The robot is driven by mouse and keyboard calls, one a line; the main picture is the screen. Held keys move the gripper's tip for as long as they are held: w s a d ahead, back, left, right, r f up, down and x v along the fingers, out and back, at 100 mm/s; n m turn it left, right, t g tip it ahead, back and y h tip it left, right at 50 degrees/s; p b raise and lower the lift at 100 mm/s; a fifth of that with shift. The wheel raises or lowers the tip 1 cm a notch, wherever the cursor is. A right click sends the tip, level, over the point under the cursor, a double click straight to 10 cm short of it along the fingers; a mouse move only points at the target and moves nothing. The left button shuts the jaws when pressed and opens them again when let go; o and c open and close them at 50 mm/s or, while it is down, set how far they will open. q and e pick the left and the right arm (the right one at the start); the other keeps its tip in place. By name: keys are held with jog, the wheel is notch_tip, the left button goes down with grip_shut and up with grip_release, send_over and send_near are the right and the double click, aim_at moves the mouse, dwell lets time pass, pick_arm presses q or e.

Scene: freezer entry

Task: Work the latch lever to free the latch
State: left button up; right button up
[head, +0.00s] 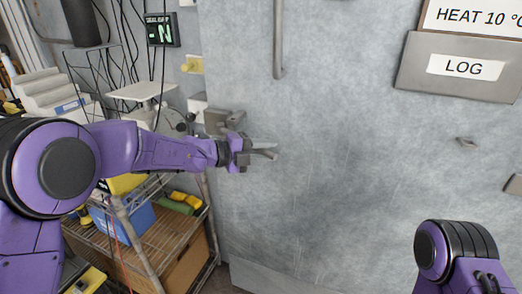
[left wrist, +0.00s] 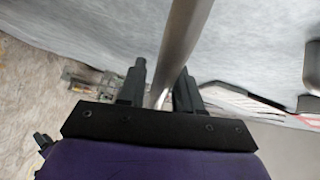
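The latch lever shows in the left wrist view as a round grey metal bar (left wrist: 185,38), running between the two dark fingers of my left gripper (left wrist: 160,88). In the head view my left gripper (head: 243,152) is at the lever (head: 266,153), whose grey end sticks out to the right of the fingers. The fingers stand on either side of the bar; whether both press on it I cannot tell. The grey latch body (head: 222,121) sits just above and left of the gripper, at the door's left edge. My right gripper is out of view; only part of its arm shows at lower right.
The grey freezer door (head: 350,190) fills the middle and right. A vertical handle bar (head: 278,40) is above the lever. A LOG box (head: 460,68) is at upper right. A wire shelf (head: 150,240) with bins stands at lower left, close under my left arm.

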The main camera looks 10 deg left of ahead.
pick_arm(q)
jog(key=shift+w, duration=0.1)
jog(key=shift+a, duration=0.15)
jog(key=b+v, duration=0.3)
jog(key=v, duration=0.7)
